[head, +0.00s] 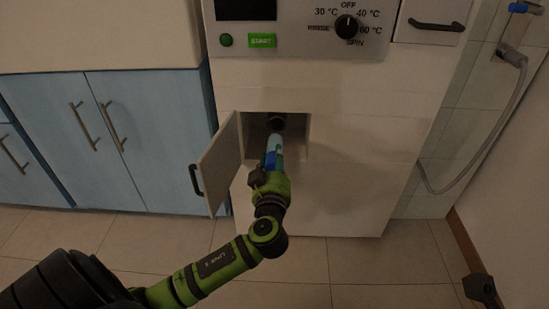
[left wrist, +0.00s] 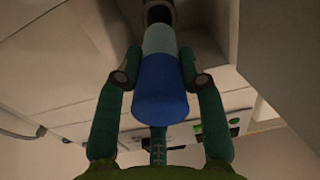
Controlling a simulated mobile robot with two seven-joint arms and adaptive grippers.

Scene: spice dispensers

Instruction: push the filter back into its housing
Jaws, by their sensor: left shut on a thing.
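The filter is a cylinder with a blue near part and a pale blue far part (left wrist: 160,88). It also shows in the head view (head: 273,150). My left gripper (left wrist: 160,74) is shut on it, one finger on each side. The filter points at the dark round housing opening (head: 277,121) inside the small compartment low on the white washing machine. In the left wrist view its far end meets a dark part at the opening (left wrist: 158,13); how deep it sits is hidden.
The compartment door (head: 222,165) stands open on the left, with a black handle (head: 195,180). Blue cabinets (head: 145,135) are on the left. A grey hose (head: 490,135) hangs on the right. The tiled floor in front is clear.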

